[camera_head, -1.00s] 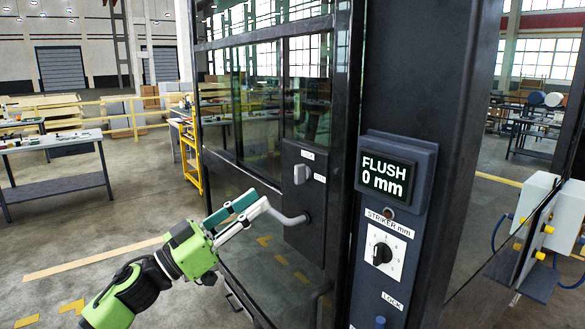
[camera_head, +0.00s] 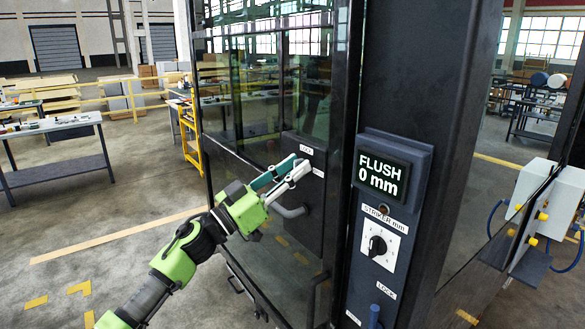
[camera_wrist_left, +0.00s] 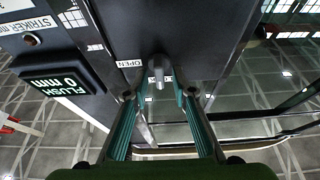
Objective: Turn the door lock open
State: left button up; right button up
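The dark lock plate (camera_head: 310,235) is on the glazed cab door, with a bent grey lever handle (camera_head: 292,212) below the lock. In the head view my left gripper (camera_head: 299,165) is at the lock and covers its knob. In the left wrist view the grey lock knob (camera_wrist_left: 158,68) lies between the two fingertips of my left gripper (camera_wrist_left: 160,80), next to a label reading OPEN (camera_wrist_left: 129,63). The fingers are apart, with a small gap beside the knob; I cannot tell whether they touch it. My right gripper is not in view.
Right of the door, a dark post carries a display reading FLUSH 0 mm (camera_head: 382,175) and a striker dial (camera_head: 379,246). A vertical door bar (camera_head: 313,300) stands below the handle. Floor to the left is open, with a workbench (camera_head: 55,160) farther off.

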pick_arm(q)
grip_shut()
jog(key=shift+m, duration=0.3)
jog(key=m+g+b, duration=0.2)
jog(key=m+g, duration=0.1)
jog(key=m, duration=0.4)
jog(key=m+g+b, duration=0.2)
jog(key=m+g, duration=0.1)
jog(key=m, duration=0.4)
jog(key=m+g+b, duration=0.2)
jog(key=m+g, duration=0.1)
jog(key=m, duration=0.4)
jog(key=shift+s+d+f+m, duration=0.1)
jog(key=shift+s+f+m, duration=0.1)
jog(key=shift+f+m, duration=0.1)
jog(key=shift+m+y, duration=0.3)
jog(key=shift+y, duration=0.1)
